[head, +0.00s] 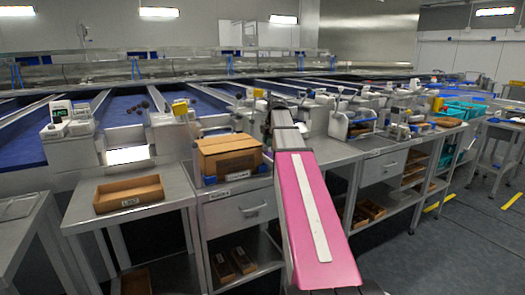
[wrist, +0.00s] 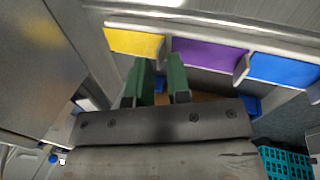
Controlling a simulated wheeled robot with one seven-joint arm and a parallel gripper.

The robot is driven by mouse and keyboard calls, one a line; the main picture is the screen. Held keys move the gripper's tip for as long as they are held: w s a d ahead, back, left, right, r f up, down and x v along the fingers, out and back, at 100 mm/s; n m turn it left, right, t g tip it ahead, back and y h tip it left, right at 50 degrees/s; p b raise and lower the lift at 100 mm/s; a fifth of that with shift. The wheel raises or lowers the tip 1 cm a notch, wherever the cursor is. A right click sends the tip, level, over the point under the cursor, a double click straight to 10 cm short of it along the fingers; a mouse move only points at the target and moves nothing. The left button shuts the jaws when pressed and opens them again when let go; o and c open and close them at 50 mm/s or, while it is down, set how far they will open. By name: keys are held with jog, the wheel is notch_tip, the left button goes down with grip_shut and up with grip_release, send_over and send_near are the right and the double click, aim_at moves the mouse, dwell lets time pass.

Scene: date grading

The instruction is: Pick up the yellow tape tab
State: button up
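In the wrist view a flat yellow piece (wrist: 133,41) lies at the upper left, first in a row with a purple piece (wrist: 205,54) and a blue piece (wrist: 282,69). I cannot tell whether it is the yellow tape tab. My gripper (wrist: 162,62) has two green fingers, apart with an empty-looking gap between them. The left fingertip appears near the yellow piece's lower right corner; contact cannot be told. In the head view small yellow items show on the bench at left (head: 180,107) and beyond my arm (head: 258,93). My arm hides the gripper there.
A cardboard box (head: 228,158) and a shallow wooden tray (head: 128,194) stand on steel benches at left. Machines crowd the bench at right, with teal crates (head: 462,110) farther off. In the wrist view a metal panel (wrist: 40,70) fills the left. Grey floor at right is open.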

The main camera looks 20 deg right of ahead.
jog(key=shift+x, duration=1.45)
grip_shut()
